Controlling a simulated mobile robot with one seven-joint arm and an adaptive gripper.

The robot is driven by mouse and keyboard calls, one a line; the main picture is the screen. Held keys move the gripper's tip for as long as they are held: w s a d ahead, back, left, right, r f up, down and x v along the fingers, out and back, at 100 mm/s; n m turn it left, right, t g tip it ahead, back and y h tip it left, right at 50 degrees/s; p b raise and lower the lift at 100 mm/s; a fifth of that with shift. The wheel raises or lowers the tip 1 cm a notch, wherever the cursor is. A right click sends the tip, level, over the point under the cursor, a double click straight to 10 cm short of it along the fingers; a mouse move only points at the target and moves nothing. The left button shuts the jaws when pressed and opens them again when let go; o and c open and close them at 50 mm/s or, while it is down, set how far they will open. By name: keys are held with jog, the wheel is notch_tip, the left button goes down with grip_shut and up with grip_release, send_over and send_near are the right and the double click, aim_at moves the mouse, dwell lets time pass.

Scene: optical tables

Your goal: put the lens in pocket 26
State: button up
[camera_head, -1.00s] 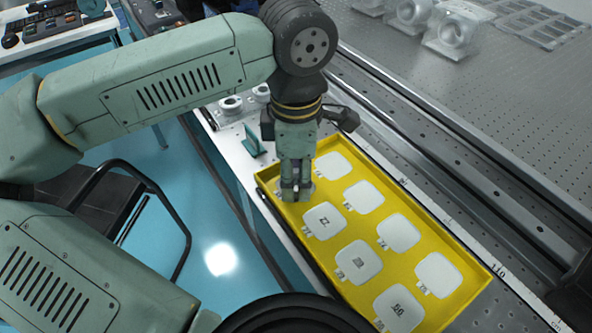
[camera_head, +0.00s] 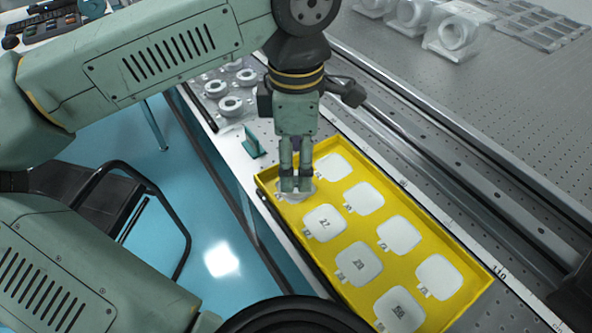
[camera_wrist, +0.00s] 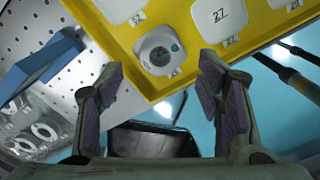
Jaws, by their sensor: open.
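The lens (camera_wrist: 158,56) looks like a pale round disc with a darker centre and lies in the corner pocket of the yellow tray (camera_wrist: 120,47), beside the pocket marked 27 (camera_wrist: 218,17). That corner pocket's own label is too small to read surely. In the head view the corner pocket (camera_head: 309,190) is mostly hidden behind my fingers. My gripper (camera_head: 297,187) points down over that pocket. In the wrist view my gripper (camera_wrist: 165,95) is open, its two fingers apart with nothing between them, and the lens is beyond the fingertips.
Other white numbered pockets fill the tray. A teal upright piece (camera_head: 253,142) stands on the table just left of the tray. Several ring-shaped mounts (camera_head: 230,106) sit behind it. A metal rail runs along the tray's right side.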

aim_at(296, 181)
notch_tip(296, 181, up, 8)
jog(key=shift+f, duration=0.1)
